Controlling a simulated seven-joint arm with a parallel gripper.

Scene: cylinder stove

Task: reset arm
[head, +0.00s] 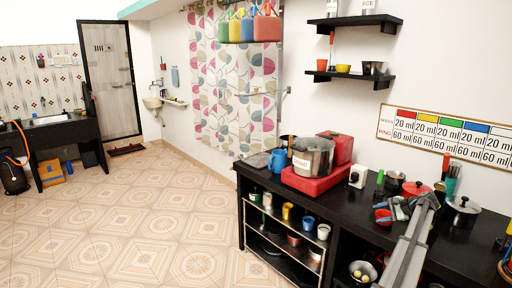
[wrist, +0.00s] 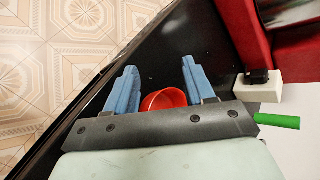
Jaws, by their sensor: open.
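My gripper (head: 396,208) is over the right part of the black counter (head: 345,203) in the head view, beside a small red bowl (head: 383,217). In the wrist view my gripper (wrist: 158,76) has its two blue fingers spread wide, with nothing held between them. The red bowl (wrist: 163,100) shows beyond the gap between the fingers, partly hidden by the gripper's dark bar. I cannot tell how far above the bowl the fingers are.
A steel pot (head: 313,157) sits on a red stove (head: 304,181) left of my gripper. A red-lidded pot (head: 415,189) and a steel pot (head: 463,211) stand behind and right. A green cylinder (wrist: 277,121) lies close by. Open floor (head: 150,220) is left of the counter.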

